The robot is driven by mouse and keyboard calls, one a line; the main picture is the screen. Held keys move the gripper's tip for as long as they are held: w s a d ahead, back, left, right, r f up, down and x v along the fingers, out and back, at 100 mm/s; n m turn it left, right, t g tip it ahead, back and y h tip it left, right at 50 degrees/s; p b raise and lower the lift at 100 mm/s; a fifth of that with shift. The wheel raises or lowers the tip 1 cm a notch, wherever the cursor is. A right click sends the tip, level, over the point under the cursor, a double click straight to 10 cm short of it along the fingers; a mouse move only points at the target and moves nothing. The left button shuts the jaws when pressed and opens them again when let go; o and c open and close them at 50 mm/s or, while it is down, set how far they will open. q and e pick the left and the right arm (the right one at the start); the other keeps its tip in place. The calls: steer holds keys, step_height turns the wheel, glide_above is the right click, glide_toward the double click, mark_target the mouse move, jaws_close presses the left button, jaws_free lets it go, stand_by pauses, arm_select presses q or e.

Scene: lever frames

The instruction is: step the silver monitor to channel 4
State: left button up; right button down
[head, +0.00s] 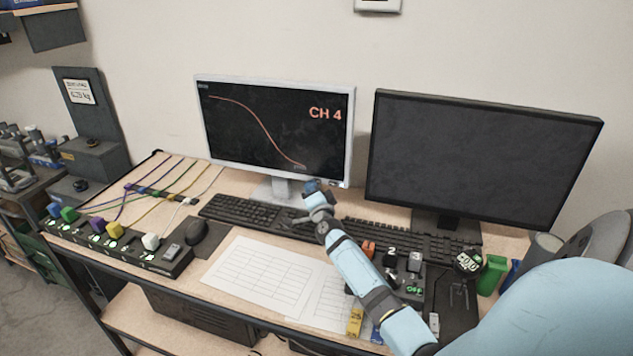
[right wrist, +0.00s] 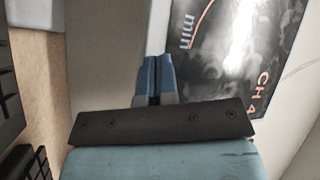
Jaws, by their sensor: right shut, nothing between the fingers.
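The silver monitor (head: 225,150) stands at the back left of the desk, its dark screen lit with a falling orange curve and "CH 4" at upper right. My right gripper (head: 313,186) is shut and empty at the lower right part of this monitor's frame, in front of the bottom bezel. In the right wrist view, the closed blue fingertips (right wrist: 156,62) point at the pale bezel (right wrist: 156,25), beside the screen (right wrist: 232,50) with "CH 4" on it. The fingers hide that bit of bezel; I cannot tell if they touch it. My left gripper is not in view.
A black monitor (head: 480,155) with a dark screen stands to the right. Keyboards (head: 245,212) lie below the screens, with paper sheets (head: 262,275) in front. A mouse (head: 196,231) and a strip of coloured plugs (head: 115,245) are at left. A small switch box (head: 412,275) sits at right.

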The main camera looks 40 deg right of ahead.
steer(key=shift+s+a, duration=0.3)
steer(key=shift+a, duration=0.2)
steer(key=shift+a+p, duration=0.1)
steer(key=shift+p, duration=0.2)
steer(key=a, duration=0.1)
steer(key=s+a+p, duration=0.1)
steer(key=a, duration=0.1)
steer(key=s+a+p, duration=0.1)
steer(key=shift+s+a, duration=0.15)
stand_by(0.6)
